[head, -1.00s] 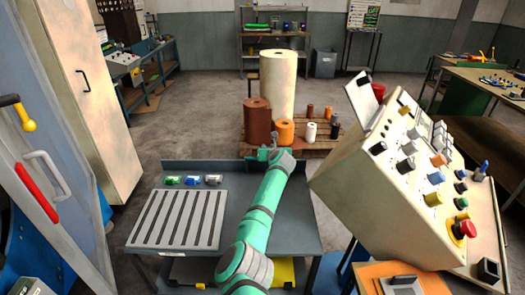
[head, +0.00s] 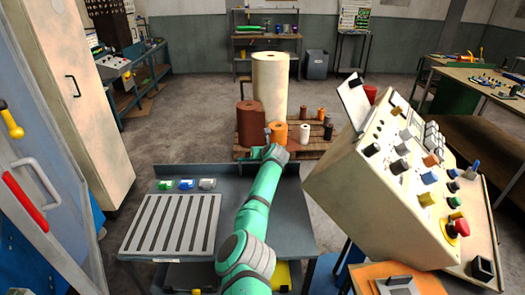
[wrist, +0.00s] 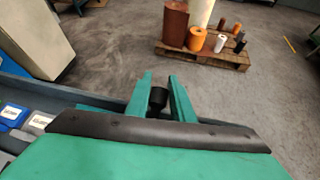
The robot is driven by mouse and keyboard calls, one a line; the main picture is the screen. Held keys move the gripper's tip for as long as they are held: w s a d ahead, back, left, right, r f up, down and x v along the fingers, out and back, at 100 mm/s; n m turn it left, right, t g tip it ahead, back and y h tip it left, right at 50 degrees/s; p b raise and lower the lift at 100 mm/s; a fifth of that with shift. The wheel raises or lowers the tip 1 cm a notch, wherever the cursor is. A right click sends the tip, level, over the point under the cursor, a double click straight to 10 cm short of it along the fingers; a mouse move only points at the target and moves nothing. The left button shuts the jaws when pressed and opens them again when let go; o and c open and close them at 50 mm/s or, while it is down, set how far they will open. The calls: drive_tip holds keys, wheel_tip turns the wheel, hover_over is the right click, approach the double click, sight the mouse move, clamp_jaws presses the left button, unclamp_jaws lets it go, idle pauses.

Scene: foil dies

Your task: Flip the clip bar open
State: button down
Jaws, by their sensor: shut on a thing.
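My gripper (wrist: 158,97) has its two green fingers around a small dark round piece (wrist: 157,99) in the wrist view. The fingers are shut on that piece, near the far edge of the grey bench. I cannot tell whether the piece belongs to the clip bar; no bar stands out clearly. In the head view my gripper (head: 268,148) is at the bench's far edge, and my arm hides most of it and what it holds. A grey slotted plate (head: 170,222) lies on the bench to the left.
Green, blue and grey small packs (head: 186,184) sit behind the plate. A pallet with rolls (head: 270,95) stands beyond the bench. A tilted control box (head: 375,200) with knobs rises close on the right. A tall cabinet (head: 72,95) stands on the left.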

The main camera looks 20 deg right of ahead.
drive_tip(key=shift+s+d+f, duration=0.25)
drive_tip(key=shift+d+f, duration=0.05)
drive_tip(key=shift+f, duration=0.2)
drive_tip(key=c, duration=1.6)
unclamp_jaws()
drive_tip(key=shift+o, duration=0.2)
drive_tip(key=shift+w+a+r, duration=0.15)
drive_tip(key=shift+r, duration=0.05)
drive_tip(key=shift+r, duration=0.1)
drive_tip(key=shift+v, duration=1.1)
drive_tip(key=v, duration=0.8)
drive_tip(key=shift+s, duration=0.3)
